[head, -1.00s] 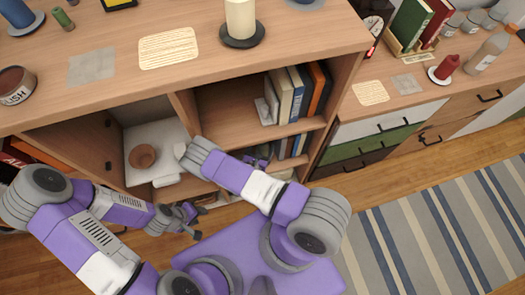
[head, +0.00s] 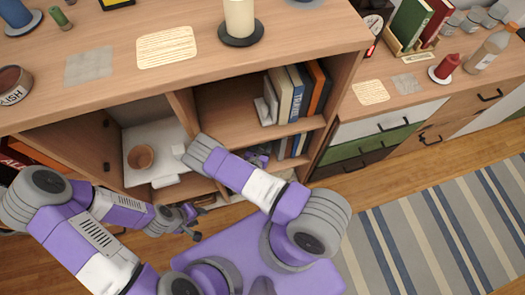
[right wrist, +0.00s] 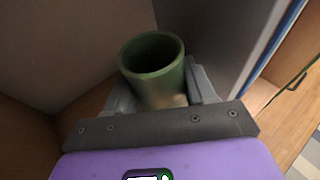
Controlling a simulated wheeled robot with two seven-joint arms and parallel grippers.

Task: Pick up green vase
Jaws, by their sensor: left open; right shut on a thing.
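The green vase (right wrist: 152,62) shows in the right wrist view, with its round open mouth toward the camera. My right gripper (right wrist: 160,92) is shut on it, with a grey finger on each side. In the head view my right arm (head: 245,180) reaches to the cabinet's front; the vase cannot be made out there and its gripper is hidden or unclear. My left gripper (head: 186,221) is open and empty, low in front of the cabinet, apart from the vase.
The wooden cabinet (head: 110,60) has open compartments. One holds a brown bowl (head: 141,156) on a white surface; another holds upright books (head: 296,94). On top are a candle (head: 239,18) and a dish (head: 14,84). A drawer unit (head: 385,128) stands right, with a striped rug (head: 430,220) before it.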

